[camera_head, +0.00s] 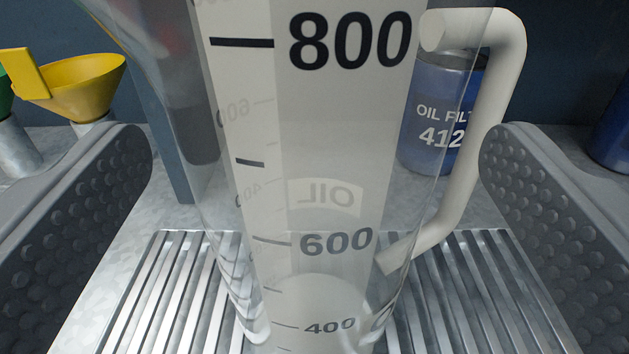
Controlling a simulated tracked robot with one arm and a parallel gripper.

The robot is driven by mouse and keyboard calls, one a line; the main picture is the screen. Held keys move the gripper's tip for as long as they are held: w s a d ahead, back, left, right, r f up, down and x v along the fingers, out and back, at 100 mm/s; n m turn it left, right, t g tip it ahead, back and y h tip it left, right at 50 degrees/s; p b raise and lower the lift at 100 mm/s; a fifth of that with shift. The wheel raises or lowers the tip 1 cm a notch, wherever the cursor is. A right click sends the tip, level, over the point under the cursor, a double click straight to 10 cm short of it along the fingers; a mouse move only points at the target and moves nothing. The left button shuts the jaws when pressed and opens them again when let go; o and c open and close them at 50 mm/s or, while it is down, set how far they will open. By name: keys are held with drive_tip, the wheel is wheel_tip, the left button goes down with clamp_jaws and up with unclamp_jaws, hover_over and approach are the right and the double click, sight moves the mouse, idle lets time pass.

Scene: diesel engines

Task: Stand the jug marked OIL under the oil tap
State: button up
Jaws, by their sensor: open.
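A clear measuring jug (250,200) with black graduations of 800, 600 and 400 fills the middle of the view. It stands upright on a slatted metal grate. A label reading OIL in mirrored letters shows through it from its far side. Its cream handle (475,165) is on the right. My gripper (316,170) is open, with one grey dimpled finger on each side of the jug. In the picture there is a gap between each finger and the jug. No oil tap can be made out.
The metal grate (135,285) lies under the jug. A blue oil filter can (425,125) stands behind the handle. A yellow funnel (85,88) is at the back left, and a dark blue object (612,135) is at the right edge. A dark wall closes the back.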

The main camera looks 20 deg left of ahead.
drive_tip(key=v, duration=0.8)
drive_tip(key=shift+b, duration=0.45)
drive_tip(key=w+d+r+m+h, duration=0.1)
drive_tip(key=d+r+h, duration=0.2)
drive_tip(key=r, duration=0.9)
drive_tip(key=d+r+m+h, duration=0.15)
drive_tip(key=r+h, duration=0.25)
drive_tip(key=r, duration=0.7)
drive_tip(key=s+a+r+g, duration=0.1)
drive_tip(key=s+a+r, duration=0.3)
drive_tip(key=s+r, duration=0.3)
drive_tip(key=s+a+r+m+y, duration=0.1)
drive_tip(key=s+a+r, duration=0.4)
drive_tip(key=r, duration=0.6)
drive_tip(key=shift+s+r+g, duration=0.2)
drive_tip(key=shift+s+g, duration=0.2)
drive_tip(key=shift+s, duration=0.85)
